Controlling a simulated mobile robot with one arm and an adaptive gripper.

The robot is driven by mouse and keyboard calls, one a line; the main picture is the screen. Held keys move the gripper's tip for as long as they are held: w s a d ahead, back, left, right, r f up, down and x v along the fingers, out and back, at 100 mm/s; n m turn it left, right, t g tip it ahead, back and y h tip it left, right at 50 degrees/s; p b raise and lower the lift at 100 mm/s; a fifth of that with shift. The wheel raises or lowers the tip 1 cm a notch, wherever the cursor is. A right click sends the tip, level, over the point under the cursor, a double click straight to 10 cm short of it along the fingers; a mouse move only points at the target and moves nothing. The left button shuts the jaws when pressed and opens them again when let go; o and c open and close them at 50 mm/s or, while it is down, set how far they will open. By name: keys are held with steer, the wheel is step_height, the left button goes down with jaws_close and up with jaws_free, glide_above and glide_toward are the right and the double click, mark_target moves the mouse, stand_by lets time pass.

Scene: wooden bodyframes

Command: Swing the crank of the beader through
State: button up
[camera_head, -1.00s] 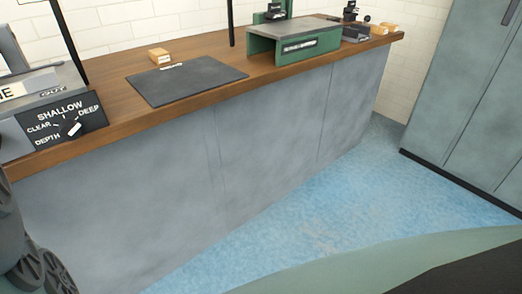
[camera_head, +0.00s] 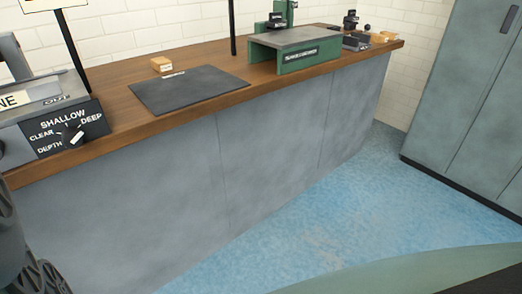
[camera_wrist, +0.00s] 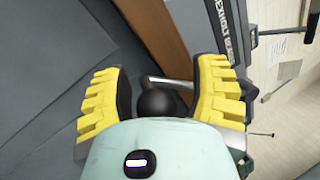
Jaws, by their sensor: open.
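In the wrist view my gripper (camera_wrist: 160,76) has its two yellow-padded fingers spread apart. A round black knob (camera_wrist: 158,103) lies between them, with gaps visible on both sides. A metal crank rod (camera_wrist: 172,82) runs from the knob to the right behind the right finger. A dark lettered plate (camera_wrist: 225,32), its text partly cut off, stands beyond the right finger. In the head view a machine at the left edge has a depth panel (camera_head: 55,140) marked clear, shallow and deep, with a black dial (camera_head: 72,135). My gripper and the crank are outside the head view.
The wooden bench top (camera_head: 118,95) carries a black mat (camera_head: 190,90), a small wooden block (camera_head: 161,65) and a green stand (camera_head: 296,52). Grey cabinets (camera_head: 455,95) stand at the right. The blue floor (camera_head: 320,225) is clear.

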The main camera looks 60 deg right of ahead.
steer(key=shift+s+d+f, duration=0.1)
steer(key=shift+s+f, duration=0.05)
steer(key=shift+f, duration=0.1)
steer(key=v, duration=1.2)
steer(key=shift+r, duration=0.2)
